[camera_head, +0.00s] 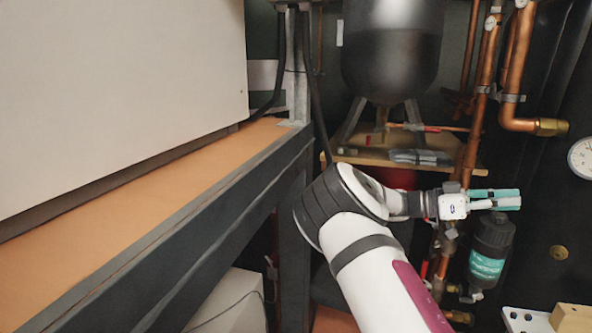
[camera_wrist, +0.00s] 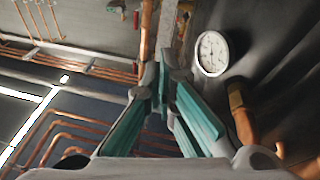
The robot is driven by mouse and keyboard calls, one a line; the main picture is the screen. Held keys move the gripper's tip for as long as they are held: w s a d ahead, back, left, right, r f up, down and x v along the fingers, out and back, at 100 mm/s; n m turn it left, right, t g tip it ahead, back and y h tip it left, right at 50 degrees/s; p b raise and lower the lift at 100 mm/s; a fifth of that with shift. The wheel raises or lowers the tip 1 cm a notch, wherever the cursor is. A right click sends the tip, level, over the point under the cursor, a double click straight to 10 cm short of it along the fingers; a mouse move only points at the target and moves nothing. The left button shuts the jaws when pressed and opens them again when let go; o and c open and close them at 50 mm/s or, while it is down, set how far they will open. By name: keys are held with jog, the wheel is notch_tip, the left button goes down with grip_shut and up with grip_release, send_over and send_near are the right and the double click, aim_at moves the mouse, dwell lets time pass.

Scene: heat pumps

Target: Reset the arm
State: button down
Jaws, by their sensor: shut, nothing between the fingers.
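My gripper (camera_head: 508,199) is at the right in the head view, at the end of my white arm, pointing right. It sits just above a black canister with a teal label (camera_head: 489,250); I cannot tell whether they touch. Its teal fingers lie close together and are empty. In the wrist view my gripper (camera_wrist: 165,95) shows both teal fingers at the bottom middle, with nothing held between them.
Copper pipes (camera_head: 513,75) and a dial gauge (camera_head: 583,157) are on the right; the gauge is also in the wrist view (camera_wrist: 212,53). A black tank (camera_head: 392,45) stands behind. A shelf with a dark edge (camera_head: 190,225) and a large white box (camera_head: 115,90) fill the left.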

jog(key=s+a+f+n+t+y+p, duration=0.1)
jog(key=s+n+t+y+p, duration=0.15)
jog(key=s+y, duration=0.45)
jog(key=s+a+f+n+t+y+p, duration=0.1)
jog(key=s+n+y, duration=0.3)
jog(key=s, duration=0.5)
jog(key=s+a+r+n+t+y+p, duration=0.3)
jog(key=s+a+n, duration=0.4)
jog(key=s+a, duration=0.3)
jog(key=s+a+r+n+t+y+p, duration=0.3)
jog(key=s+a+r+n+t+y, duration=0.2)
jog(key=s+a, duration=0.5)
jog(key=a+r+n+t, duration=0.1)
jog(key=a+n, duration=0.1)
jog(key=a, duration=0.1)
jog(key=shift+s+a+r+n, duration=0.2)
jog(key=shift+a+r+n, duration=0.1)
jog(key=shift+r+n, duration=0.05)
